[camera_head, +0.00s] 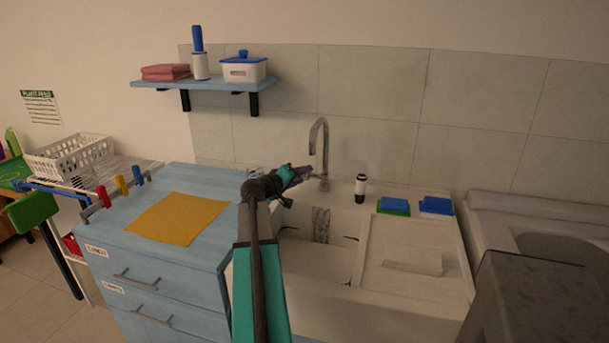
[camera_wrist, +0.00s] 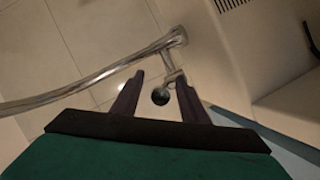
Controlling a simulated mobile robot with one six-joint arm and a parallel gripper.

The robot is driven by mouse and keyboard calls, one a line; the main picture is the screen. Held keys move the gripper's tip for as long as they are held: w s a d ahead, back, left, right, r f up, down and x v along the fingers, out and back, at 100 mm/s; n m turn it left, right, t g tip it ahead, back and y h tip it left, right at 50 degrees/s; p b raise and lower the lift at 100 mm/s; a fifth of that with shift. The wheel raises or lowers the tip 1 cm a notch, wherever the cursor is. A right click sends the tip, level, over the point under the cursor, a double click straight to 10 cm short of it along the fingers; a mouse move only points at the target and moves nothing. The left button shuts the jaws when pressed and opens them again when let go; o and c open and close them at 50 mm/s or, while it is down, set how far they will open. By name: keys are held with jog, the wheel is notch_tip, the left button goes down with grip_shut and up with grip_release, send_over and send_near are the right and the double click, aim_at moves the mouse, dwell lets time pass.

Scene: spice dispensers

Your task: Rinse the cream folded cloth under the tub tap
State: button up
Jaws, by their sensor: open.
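The chrome tub tap (camera_head: 319,150) stands at the back of the white tub (camera_head: 305,262). My gripper (camera_head: 305,172) is beside the tap's base, open and empty. In the wrist view, a dark round knob (camera_wrist: 160,97) on the tap's short lever shows between my open fingers (camera_wrist: 159,88); I cannot tell whether they touch it. The tap's spout (camera_wrist: 85,82) runs off to the left there. A pale flat piece, apparently the cream folded cloth (camera_head: 412,265), lies on the drainboard right of the basin. A grey streaked strip (camera_head: 321,225) shows in the tub; I cannot tell if it is water.
A dark-topped bottle (camera_head: 361,188) and blue-and-green sponges (camera_head: 393,206) stand on the ledge right of the tap. A yellow cloth (camera_head: 178,218) lies on the blue cabinet at left. A wall shelf (camera_head: 205,85) holds pink cloths and containers. A dark block (camera_head: 535,300) stands front right.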

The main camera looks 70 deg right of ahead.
jog(key=shift+x, duration=0.85)
grip_shut()
jog(key=shift+w+a, duration=0.1)
jog(key=shift+w, duration=0.05)
